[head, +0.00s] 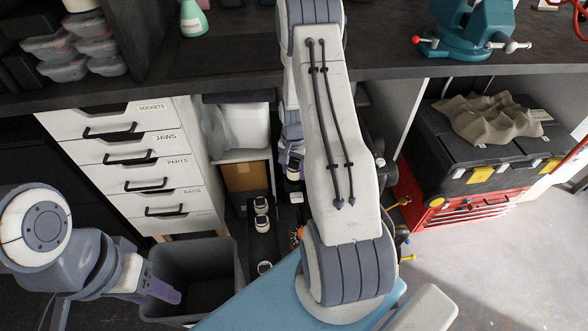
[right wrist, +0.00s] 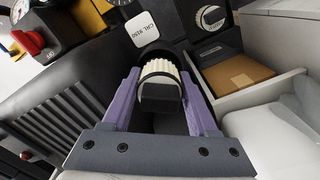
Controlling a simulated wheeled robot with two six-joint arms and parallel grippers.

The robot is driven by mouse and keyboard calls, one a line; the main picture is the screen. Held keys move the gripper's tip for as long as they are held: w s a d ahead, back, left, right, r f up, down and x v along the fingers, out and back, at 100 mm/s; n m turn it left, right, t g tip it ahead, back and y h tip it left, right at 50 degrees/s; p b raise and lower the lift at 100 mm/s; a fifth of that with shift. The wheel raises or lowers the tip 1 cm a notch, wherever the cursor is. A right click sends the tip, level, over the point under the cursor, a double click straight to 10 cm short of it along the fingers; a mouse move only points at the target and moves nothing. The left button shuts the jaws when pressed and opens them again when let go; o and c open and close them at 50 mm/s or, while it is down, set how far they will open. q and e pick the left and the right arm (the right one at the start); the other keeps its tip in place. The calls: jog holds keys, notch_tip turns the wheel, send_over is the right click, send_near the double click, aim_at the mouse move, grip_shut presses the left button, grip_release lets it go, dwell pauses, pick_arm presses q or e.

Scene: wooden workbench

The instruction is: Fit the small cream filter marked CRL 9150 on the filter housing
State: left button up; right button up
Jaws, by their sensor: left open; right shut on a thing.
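In the right wrist view a ribbed cream filter (right wrist: 158,70) with a dark end sits between the purple fingers of my right gripper (right wrist: 163,100), which is shut on it. A white label (right wrist: 142,29) reading CRL 9150 shows just beyond it. A dark rounded rim, possibly the filter housing (right wrist: 176,48), lies right behind the filter; I cannot tell whether they touch. In the head view my right gripper (head: 292,160) is low in the bench opening, partly hidden by my arm. My left gripper (head: 163,291) is open and empty over the grey bin.
Other cream-and-black filters (head: 261,205) stand in the opening; one shows in the wrist view (right wrist: 211,17). A cardboard box (head: 246,176) is on a shelf beside them. White drawers (head: 135,155) and the grey bin (head: 190,262) are left. A red tool chest (head: 460,208) is right.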

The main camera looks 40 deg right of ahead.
pick_arm(q)
jog(key=shift+f+b, duration=0.45)
jog(key=shift+f, duration=0.05)
pick_arm(e)
jog(key=shift+f, duration=0.8)
